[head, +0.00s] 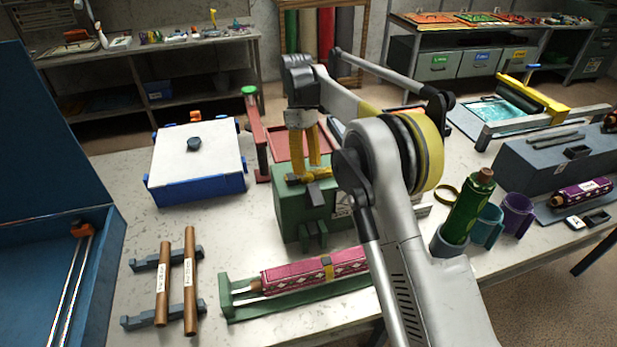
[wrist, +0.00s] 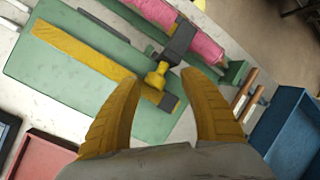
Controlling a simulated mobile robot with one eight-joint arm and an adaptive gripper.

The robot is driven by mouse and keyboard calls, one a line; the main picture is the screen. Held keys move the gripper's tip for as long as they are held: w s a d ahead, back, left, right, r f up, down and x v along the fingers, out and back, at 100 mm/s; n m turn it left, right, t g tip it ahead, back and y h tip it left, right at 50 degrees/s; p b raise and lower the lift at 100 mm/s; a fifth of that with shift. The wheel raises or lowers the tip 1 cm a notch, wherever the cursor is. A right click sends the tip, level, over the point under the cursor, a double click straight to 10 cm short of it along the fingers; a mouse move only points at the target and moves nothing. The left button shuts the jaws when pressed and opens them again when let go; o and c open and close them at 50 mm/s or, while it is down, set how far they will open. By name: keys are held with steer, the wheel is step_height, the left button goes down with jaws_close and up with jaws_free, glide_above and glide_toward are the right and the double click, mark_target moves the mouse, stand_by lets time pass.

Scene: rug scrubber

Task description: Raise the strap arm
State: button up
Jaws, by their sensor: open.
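A green box (head: 290,215) stands on the table in the middle of the head view; its green top (wrist: 80,75) fills much of the wrist view. A long yellow bar (wrist: 85,55), which looks like the strap arm, lies flat across that top and ends in a dark patch. A yellow knob (wrist: 155,77) on a dark grey bracket (wrist: 178,42) sits beside the bar's end. My gripper (head: 306,166) points down above the box. In the wrist view its yellow fingers (wrist: 161,77) are apart, with the knob showing between their tips. I cannot tell whether they touch it.
A pink patterned roll (head: 315,271) lies in a green cradle in front of the box. Brown rods (head: 190,280) on grey rests and a blue bin (head: 95,270) are at left. A white-topped blue box (head: 195,165) stands behind. A green bottle (head: 467,208) stands at right.

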steer(key=shift+v, duration=1.65)
steer(key=s+d+r+m+t+y+b, duration=0.1)
steer(key=s+d+r+m+t+b, duration=0.5)
steer(key=s+d, duration=0.6)
steer(key=s+d+f+m+t+b, duration=0.2)
steer(key=s+f, duration=0.4)
steer(key=s, duration=0.4)
steer(key=s+d+f+m+t+b, duration=0.3)
steer(key=s+d+f+m, duration=0.1)
steer(key=s, duration=0.6)
steer(key=shift+d+f, duration=0.75)
steer(key=shift+f, duration=0.2)
